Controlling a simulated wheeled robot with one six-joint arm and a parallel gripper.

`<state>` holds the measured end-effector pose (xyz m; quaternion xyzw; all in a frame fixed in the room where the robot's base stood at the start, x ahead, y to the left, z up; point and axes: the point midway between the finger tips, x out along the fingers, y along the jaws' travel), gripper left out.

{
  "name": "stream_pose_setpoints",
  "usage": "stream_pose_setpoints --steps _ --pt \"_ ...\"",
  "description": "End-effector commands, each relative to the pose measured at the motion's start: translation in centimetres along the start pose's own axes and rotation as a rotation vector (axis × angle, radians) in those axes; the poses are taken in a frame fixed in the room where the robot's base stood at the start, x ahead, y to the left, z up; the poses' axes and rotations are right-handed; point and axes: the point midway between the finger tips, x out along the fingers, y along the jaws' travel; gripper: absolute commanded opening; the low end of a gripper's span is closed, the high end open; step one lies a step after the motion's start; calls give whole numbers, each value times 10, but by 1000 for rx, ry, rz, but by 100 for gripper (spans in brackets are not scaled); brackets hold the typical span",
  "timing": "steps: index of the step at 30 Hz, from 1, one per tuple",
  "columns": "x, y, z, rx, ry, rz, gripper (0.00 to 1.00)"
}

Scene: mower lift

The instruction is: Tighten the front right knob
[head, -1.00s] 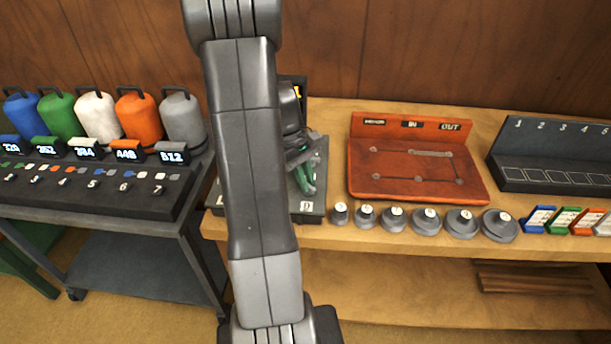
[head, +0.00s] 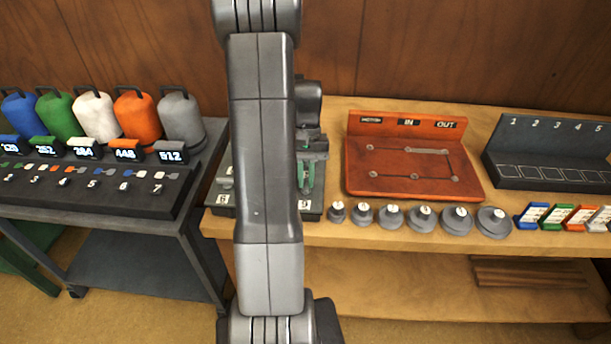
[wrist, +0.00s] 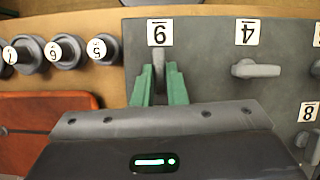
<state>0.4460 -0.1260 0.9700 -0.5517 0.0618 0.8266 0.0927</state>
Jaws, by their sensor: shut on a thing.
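A dark grey plate (head: 312,214) with labelled knobs stands on the wooden bench, mostly behind my arm. The wrist view shows the plate (wrist: 208,70) upside down. My gripper (wrist: 159,72) has its green fingers on either side of the grey front right knob (wrist: 159,58), beside its number label, and is shut on it. In the head view my gripper (head: 306,178) is over the plate's right front corner; the knob there is hidden. Another grey knob (wrist: 256,69) is apart from the fingers.
Several round grey weights (head: 424,218) stand along the bench edge, close to the plate. A red-orange board (head: 413,180) lies to the right, with a black numbered rack (head: 550,165) beyond. A dark cart (head: 95,200) with coloured canisters is at left.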

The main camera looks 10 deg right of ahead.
Motion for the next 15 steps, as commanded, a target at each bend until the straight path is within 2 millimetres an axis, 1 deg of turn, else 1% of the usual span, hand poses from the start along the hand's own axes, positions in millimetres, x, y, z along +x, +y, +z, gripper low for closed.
stream_pose_setpoints --steps 6,15 --pt "-1 0 -1 52 3 -22 0" --pt "-1 0 -1 68 4 -28 0"
